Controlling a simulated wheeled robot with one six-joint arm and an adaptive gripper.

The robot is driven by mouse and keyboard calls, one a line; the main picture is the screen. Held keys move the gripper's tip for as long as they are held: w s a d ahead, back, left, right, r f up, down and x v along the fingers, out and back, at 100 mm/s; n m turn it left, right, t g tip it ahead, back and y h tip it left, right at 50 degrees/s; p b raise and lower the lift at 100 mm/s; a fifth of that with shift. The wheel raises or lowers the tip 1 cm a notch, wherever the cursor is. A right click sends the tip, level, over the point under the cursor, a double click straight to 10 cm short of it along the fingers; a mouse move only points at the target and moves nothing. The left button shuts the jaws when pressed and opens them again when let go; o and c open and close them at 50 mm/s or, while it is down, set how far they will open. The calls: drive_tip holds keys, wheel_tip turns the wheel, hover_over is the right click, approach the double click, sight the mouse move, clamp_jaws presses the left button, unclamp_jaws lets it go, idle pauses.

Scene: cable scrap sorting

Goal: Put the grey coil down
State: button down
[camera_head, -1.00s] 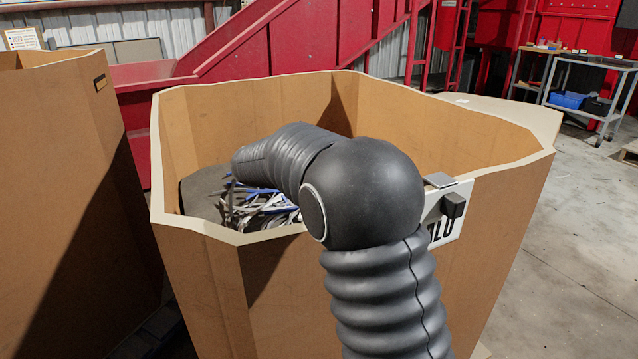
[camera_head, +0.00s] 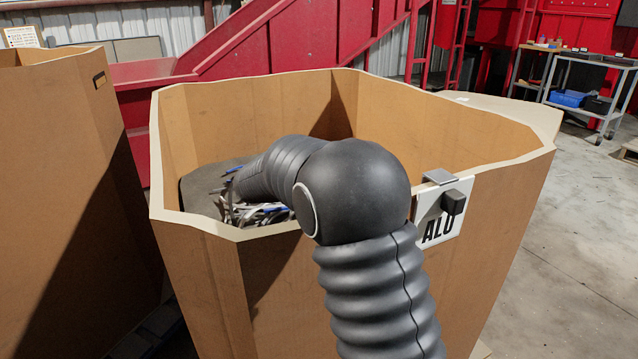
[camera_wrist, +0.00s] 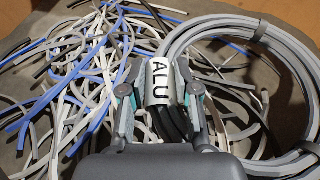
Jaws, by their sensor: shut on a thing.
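In the wrist view, my gripper (camera_wrist: 160,100) is shut on the grey coil (camera_wrist: 288,62), at the part where a white tag reading ALU (camera_wrist: 160,82) wraps the cable. The coil reaches out to the right of the jaws as a wide ring bound with dark ties. Below it lie loose grey, white and blue cable scraps (camera_wrist: 75,85). I cannot tell whether the coil touches them. In the head view, my arm bends over the front wall of a cardboard bin (camera_head: 235,110) and hides the gripper and coil. Some scraps (camera_head: 255,213) show inside the bin.
The bin has tall walls and an ALU sign (camera_head: 438,227) on its front right. Another cardboard bin (camera_head: 60,180) stands at the left. Red machinery (camera_head: 290,40) stands behind. A cart (camera_head: 590,95) stands far right, with open concrete floor (camera_head: 570,250) before it.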

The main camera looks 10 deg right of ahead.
drive_tip(key=shift+f, duration=0.15)
drive_tip(key=c, duration=0.8)
unclamp_jaws()
drive_tip(key=shift+c, duration=0.2)
drive_tip(key=v, duration=1.2)
drive_tip(key=shift+r, duration=0.5)
drive_tip(key=shift+s, duration=0.1)
